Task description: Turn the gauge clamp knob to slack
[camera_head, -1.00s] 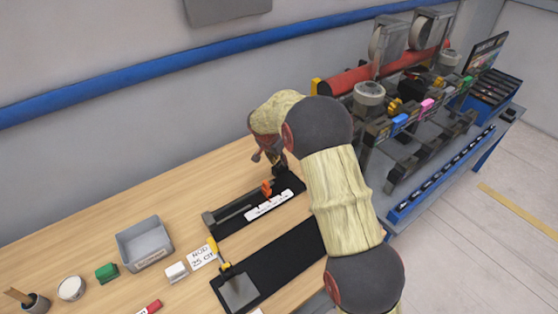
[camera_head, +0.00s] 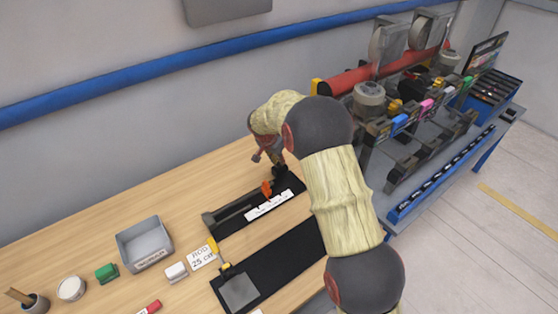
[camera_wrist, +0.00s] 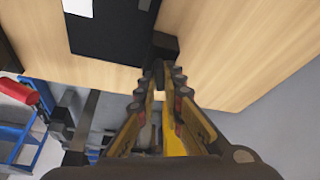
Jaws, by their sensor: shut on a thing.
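The gauge is a long black fixture (camera_head: 232,221) on the bench, with an orange piece (camera_head: 267,188) and a white marked strip (camera_head: 268,204). A dark block stands at its far right end; in the wrist view a dark block (camera_wrist: 165,43) also shows just beyond my fingertips. My gripper (camera_wrist: 158,80) is shut on a small dark knob (camera_wrist: 158,70) beside that block. The fingers hide most of the knob, so its turn angle cannot be read. In the head view my gripper (camera_head: 275,159) is at the gauge's far right end, partly behind my arm.
A black mat (camera_head: 290,252) with a metal plate (camera_head: 239,291) lies in front of the gauge. A grey bin (camera_head: 145,243), white card (camera_head: 201,257) and green block (camera_head: 107,272) are to the left. The coaster machine (camera_head: 405,125) stands close on the right.

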